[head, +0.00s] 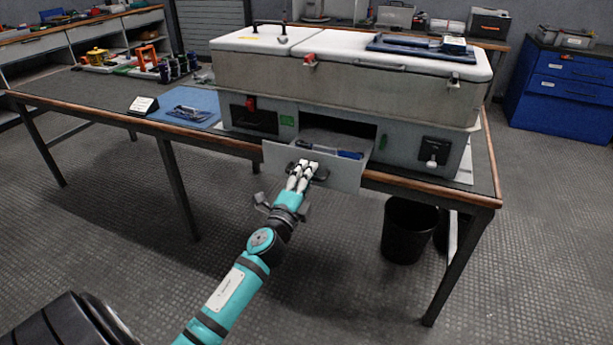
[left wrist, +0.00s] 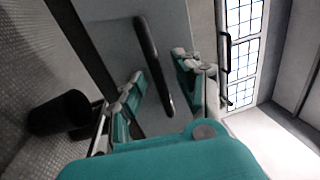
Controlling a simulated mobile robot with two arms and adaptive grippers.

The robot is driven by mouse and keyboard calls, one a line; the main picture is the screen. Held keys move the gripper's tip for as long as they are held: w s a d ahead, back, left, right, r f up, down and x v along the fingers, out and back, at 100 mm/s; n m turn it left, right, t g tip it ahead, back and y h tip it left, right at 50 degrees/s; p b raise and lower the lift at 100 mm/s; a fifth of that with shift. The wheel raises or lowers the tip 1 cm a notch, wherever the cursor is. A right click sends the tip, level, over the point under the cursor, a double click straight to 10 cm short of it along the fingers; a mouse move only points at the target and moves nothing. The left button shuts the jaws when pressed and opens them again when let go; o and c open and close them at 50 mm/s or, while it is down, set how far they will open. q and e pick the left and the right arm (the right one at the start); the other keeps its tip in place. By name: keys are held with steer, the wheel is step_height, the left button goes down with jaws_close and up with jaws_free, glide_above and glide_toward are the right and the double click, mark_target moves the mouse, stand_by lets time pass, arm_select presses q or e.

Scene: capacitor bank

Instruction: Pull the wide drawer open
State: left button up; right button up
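The wide drawer (head: 341,176) is in the front of the grey cabinet under the white-topped unit. It stands partly pulled out, with a blue-handled tool (head: 340,151) inside. Its dark bar handle (left wrist: 153,65) crosses the pale drawer front in the left wrist view. My left gripper (head: 300,167) is at this handle in the head view. In the left wrist view its fingers (left wrist: 157,82) stand apart, one on each side of the bar, with gaps visible. Contact with the handle cannot be made out. My right gripper is in neither view.
The cabinet stands on a wood-edged workbench (head: 480,197). A black bin (head: 408,230) is on the floor below it, right of my arm. A blue mat (head: 190,103) and a small sign (head: 143,105) lie left of the cabinet. The floor in front is open.

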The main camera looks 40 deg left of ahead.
arm_select(q)
steer(key=shift+s, duration=0.2)
steer(key=v, duration=1.1)
steer(key=shift+s, duration=0.3)
steer(key=shift+f, duration=0.15)
